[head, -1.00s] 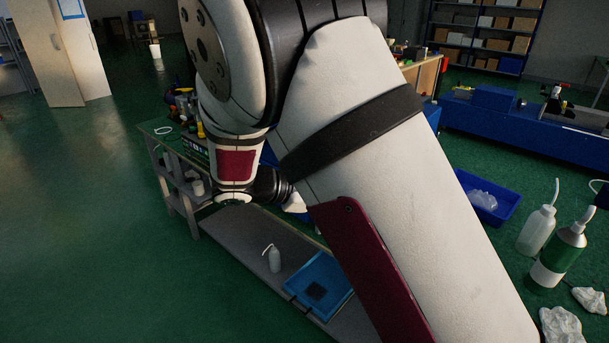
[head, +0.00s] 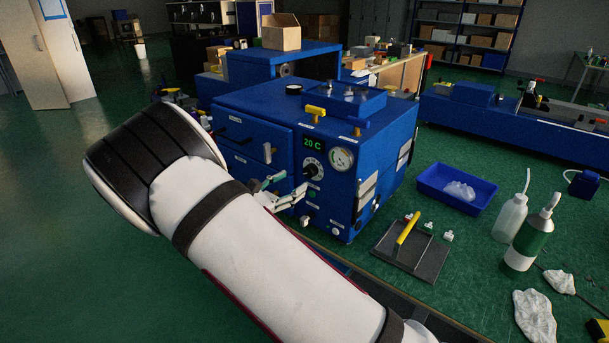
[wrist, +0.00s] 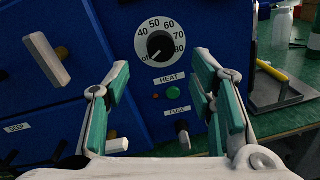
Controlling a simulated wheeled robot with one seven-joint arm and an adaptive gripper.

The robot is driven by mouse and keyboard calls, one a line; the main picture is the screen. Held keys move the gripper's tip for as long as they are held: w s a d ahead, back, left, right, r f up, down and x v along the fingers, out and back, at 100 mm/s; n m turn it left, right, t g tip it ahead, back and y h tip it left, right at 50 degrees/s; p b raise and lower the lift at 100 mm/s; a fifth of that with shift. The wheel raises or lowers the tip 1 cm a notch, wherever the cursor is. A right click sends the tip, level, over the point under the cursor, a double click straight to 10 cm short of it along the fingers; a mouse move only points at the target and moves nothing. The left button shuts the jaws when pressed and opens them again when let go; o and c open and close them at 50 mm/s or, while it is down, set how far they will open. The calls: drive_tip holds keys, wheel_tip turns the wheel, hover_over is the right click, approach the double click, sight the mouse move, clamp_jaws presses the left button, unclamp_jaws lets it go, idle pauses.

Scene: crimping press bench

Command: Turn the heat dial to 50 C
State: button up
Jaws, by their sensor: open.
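The heat dial (wrist: 160,45) is a black knob on a white scale marked off and 40 to 80, on the blue press (head: 262,120). Its white mark seems to point at off. The dial also shows in the head view (head: 312,169), under a green display (head: 312,142) reading 20 C. My gripper (wrist: 161,76) is open and empty, its teal-padded fingers to either side of and below the dial in the wrist view. It appears apart from the dial. In the head view my gripper (head: 284,191) is in front of the press, just left of and below the dial.
A pressure gauge (head: 342,159) sits right of the dial. Below the dial are a green button (wrist: 184,96) and a fuse knob (wrist: 183,134). A pale lever handle (wrist: 46,59) sticks out at left. A yellow-handled plate (head: 408,245) and blue bin (head: 456,190) stand right.

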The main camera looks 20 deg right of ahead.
sight(307, 174)
drive_tip(key=x, duration=0.6)
drive_tip(key=shift+d, duration=0.3)
drive_tip(key=c, duration=1.2)
